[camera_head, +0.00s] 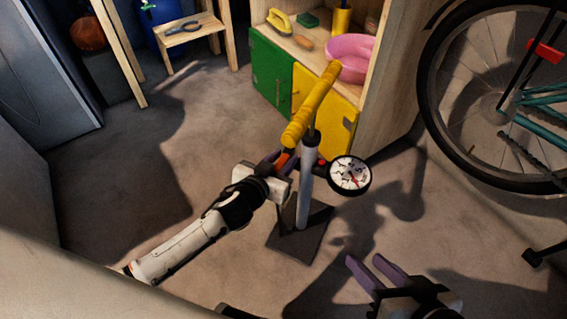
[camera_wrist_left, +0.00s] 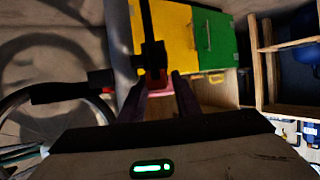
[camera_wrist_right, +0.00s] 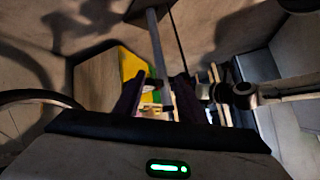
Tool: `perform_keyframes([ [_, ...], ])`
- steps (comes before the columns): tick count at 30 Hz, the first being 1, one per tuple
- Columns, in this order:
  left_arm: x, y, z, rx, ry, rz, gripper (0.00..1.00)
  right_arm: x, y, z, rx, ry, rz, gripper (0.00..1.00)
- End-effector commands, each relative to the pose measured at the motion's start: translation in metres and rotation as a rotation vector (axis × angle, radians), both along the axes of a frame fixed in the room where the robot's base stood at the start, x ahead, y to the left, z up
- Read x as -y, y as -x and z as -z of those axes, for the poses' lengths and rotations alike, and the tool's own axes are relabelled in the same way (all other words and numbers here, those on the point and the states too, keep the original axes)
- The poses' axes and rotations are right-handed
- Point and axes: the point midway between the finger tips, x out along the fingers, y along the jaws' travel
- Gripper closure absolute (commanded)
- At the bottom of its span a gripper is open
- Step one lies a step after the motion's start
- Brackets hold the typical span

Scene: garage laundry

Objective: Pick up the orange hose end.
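The orange hose end (camera_head: 283,159) is on the floor pump (camera_head: 305,195), just below its yellow handle (camera_head: 312,103). My left gripper (camera_head: 279,162) is at the hose end. In the left wrist view the orange-red piece (camera_wrist_left: 157,80) lies between the two purple fingers (camera_wrist_left: 158,92). The fingers look close to its sides, but I cannot tell whether they press on it. My right gripper (camera_head: 376,270) is open and empty, low in front of the pump. The right wrist view shows its fingers apart (camera_wrist_right: 160,85), with the pump's grey tube beyond them.
A round gauge (camera_head: 349,175) sticks out from the pump's right side. The pump's dark base plate (camera_head: 299,231) stands on bare floor. A bicycle wheel (camera_head: 490,100) is at the right. Behind are a cabinet with green and yellow doors (camera_head: 270,75) and a wooden stool (camera_head: 190,30).

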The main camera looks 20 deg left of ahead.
Motion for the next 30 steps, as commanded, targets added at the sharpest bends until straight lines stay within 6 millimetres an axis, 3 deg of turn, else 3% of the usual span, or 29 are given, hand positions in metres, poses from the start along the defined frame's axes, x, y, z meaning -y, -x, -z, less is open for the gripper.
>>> perform_keyframes([
  [5, 0.0, 0.0, -0.001, 0.0, 0.0, 0.0, 0.7, 0.0, 0.0, -0.002, 0.003, -0.002, 0.0, 0.63],
  [10, 0.0, 0.0, 0.0, 0.0, 0.0, 0.0, 0.99, 0.0, 0.0, -0.002, 0.003, -0.002, 0.0, 0.63],
  [11, 0.0, 0.0, 0.0, 0.0, 0.0, 0.0, 1.0, 0.0, 0.0, -0.002, 0.003, -0.002, 0.0, 0.63],
  [19, 0.0, 0.0, -0.002, 0.0, 0.0, 0.001, 1.0, 0.0, 0.0, -0.004, 0.003, -0.001, -0.001, 0.63],
  [24, 0.002, 0.0, -0.016, 0.0, 0.001, 0.003, 1.0, 0.004, 0.002, -0.008, -0.011, 0.028, -0.002, 0.63],
  [30, 0.006, -0.001, -0.041, 0.0, 0.003, 0.008, 1.0, 0.02, 0.009, 0.017, -0.095, 0.128, -0.001, 0.63],
])
